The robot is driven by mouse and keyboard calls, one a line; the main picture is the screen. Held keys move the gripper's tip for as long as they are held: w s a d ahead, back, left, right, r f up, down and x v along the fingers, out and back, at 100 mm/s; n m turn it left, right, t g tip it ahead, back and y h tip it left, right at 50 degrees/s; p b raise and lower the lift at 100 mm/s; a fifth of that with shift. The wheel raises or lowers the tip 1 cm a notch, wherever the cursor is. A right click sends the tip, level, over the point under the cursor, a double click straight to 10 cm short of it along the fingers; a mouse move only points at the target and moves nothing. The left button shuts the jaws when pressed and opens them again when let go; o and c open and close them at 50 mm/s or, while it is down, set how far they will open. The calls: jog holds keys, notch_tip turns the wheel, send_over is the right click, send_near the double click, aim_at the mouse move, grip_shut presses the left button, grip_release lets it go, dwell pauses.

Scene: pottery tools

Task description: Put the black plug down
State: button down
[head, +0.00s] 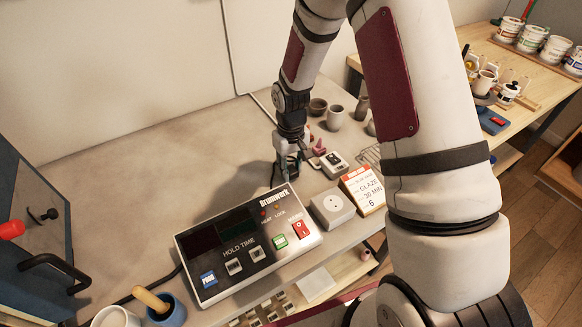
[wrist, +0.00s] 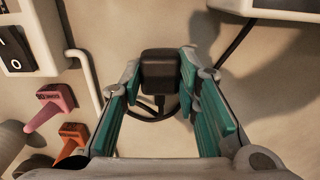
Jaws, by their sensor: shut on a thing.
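The black plug (wrist: 161,72) is a dark block between the teal pads of my gripper (wrist: 162,75) in the wrist view. The fingers are shut on its sides. Its black cord runs from the near end and curves beneath the fingers. In the head view my gripper (head: 288,166) points down over the table, just behind the control box. The plug is hard to make out there among the dark fingers. I cannot tell whether the plug touches the tabletop.
The control box (head: 219,248) stands in front of my gripper, with a white socket block (head: 332,209) and a glaze card (head: 364,188) to its right. A white switch box (wrist: 30,45) and pink (wrist: 52,103) and orange (wrist: 71,138) tools lie nearby. The table's left (head: 120,160) is clear.

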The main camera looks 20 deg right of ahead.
aim_at(291, 170)
jog(key=shift+f, duration=0.55)
jog(key=c, duration=1.2)
grip_release()
notch_tip(291, 170, up, 13)
jog(key=b, duration=0.1)
jog(key=s+r+m+t, duration=0.1)
jog(key=s+r, duration=0.4)
jog(key=r, duration=0.3)
jog(key=s+r+t, duration=0.2)
jog(key=s+r, duration=0.3)
jog(key=r, duration=0.3)
jog(key=s+r, duration=0.1)
jog(key=s, duration=0.3)
jog(key=s+r+t, duration=0.1)
jog(key=s+r, duration=0.1)
jog(key=s, duration=0.3)
jog(key=s+r+m+t, duration=0.1)
jog(key=s+r, duration=0.1)
jog(key=s, duration=0.3)
